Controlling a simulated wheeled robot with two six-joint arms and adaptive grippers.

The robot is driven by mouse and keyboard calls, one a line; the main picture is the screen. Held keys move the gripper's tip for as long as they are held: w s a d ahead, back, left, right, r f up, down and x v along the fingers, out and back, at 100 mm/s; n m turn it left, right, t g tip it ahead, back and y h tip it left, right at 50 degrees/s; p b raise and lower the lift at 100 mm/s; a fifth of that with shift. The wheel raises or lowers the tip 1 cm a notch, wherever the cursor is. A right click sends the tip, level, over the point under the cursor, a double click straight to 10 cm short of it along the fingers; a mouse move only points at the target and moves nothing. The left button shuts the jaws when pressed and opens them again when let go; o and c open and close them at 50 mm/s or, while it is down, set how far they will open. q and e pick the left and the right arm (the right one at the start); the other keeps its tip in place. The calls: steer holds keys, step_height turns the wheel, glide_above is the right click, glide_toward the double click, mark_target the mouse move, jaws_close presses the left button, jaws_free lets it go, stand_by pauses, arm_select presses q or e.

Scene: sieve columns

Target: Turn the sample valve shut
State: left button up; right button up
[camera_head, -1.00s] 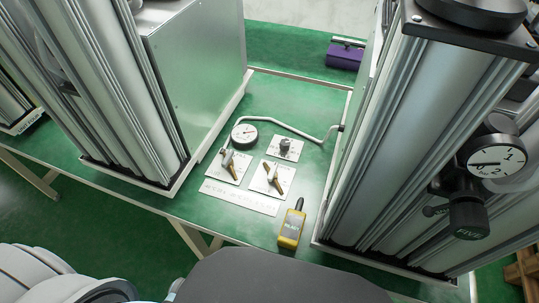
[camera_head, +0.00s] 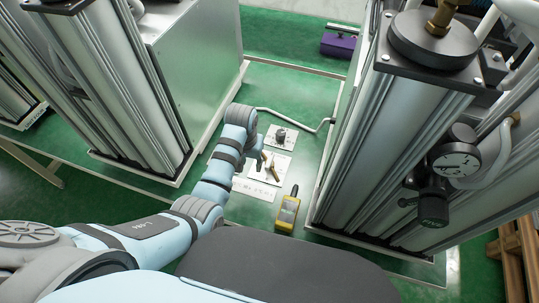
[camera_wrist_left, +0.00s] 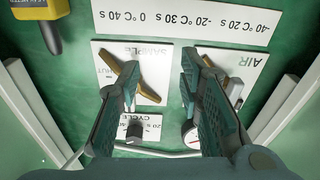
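The sample valve (camera_wrist_left: 150,92) has a brass-coloured handle on a white plate (camera_wrist_left: 148,55) marked SAMPLE, upside down in the left wrist view. It also shows in the head view as a brass handle (camera_head: 272,170) just right of my left gripper. My left gripper (camera_wrist_left: 160,74) is open, its two fingers pointing down at the panel. The picture-left finger overlaps and partly hides the valve handle; whether they touch I cannot tell. The gap between the fingers is empty. In the head view, my left gripper (camera_head: 257,154) is partly hidden by its own wrist. My right gripper is out of view.
The AIR plate (camera_wrist_left: 239,68) lies beside the sample plate, its valve partly behind a finger. A yellow meter (camera_head: 288,213) lies in front. Tall metal columns (camera_head: 375,140) flank the narrow green bench space.

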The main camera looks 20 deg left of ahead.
arm_select(q)
glide_toward(270, 159)
steer(key=shift+m+g, duration=0.4)
steer(key=f+b, duration=0.3)
steer(key=f, duration=0.1)
steer(key=f+b, duration=0.3)
steer(key=f, duration=0.2)
steer(key=shift+w, duration=0.25)
steer(key=shift+r, duration=0.1)
steer(key=shift+c, duration=0.5)
jaws_close()
